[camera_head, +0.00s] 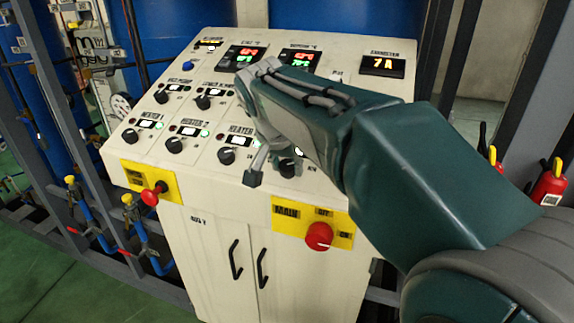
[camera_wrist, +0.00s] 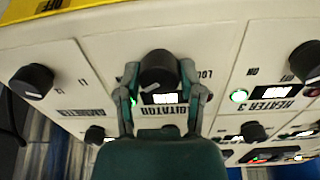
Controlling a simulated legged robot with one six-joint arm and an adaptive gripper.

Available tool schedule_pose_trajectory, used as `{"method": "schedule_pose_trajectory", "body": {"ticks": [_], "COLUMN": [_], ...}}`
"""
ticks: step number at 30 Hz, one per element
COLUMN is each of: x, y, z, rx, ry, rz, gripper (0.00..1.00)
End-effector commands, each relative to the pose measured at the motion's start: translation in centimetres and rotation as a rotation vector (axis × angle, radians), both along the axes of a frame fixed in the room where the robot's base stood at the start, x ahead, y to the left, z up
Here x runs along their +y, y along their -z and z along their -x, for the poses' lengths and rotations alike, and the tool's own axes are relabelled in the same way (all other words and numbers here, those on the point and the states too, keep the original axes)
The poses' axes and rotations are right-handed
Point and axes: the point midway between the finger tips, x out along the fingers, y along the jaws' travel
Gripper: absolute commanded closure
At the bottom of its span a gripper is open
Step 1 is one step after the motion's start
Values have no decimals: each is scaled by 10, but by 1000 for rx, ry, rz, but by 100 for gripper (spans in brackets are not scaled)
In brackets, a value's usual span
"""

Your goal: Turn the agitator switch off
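The agitator switch is a round black knob (camera_wrist: 157,68) beneath a lit white display labelled AGITATOR, upside down in the wrist view. A small green light shows by the display. A short pale mark on the knob points obliquely toward the display. My gripper (camera_wrist: 158,68) has one finger on each side of the knob, with narrow gaps visible, so it looks open around it. Contact deeper down cannot be judged. In the head view my gripper (camera_head: 274,172) reaches down to the panel's lower right, partly hiding the knob (camera_head: 287,168).
The heater 3 knob (camera_head: 226,156) is close on the left in the head view. Other knobs and displays cover the sloped white panel (camera_head: 205,62). A red main switch (camera_head: 319,236) on a yellow plate and a red button (camera_head: 151,196) are on the front below.

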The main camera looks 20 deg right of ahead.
Motion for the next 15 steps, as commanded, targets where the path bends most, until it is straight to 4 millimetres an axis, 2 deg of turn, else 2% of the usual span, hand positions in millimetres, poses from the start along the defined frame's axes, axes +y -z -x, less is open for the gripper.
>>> {"method": "schedule_pose_trajectory", "body": {"ticks": [8, 15], "x": [0, 1], "y": [2, 3], "z": [0, 1], "rx": [8, 28], "ry": [-9, -86], "rz": [2, 26], "gripper": [98, 98]}}
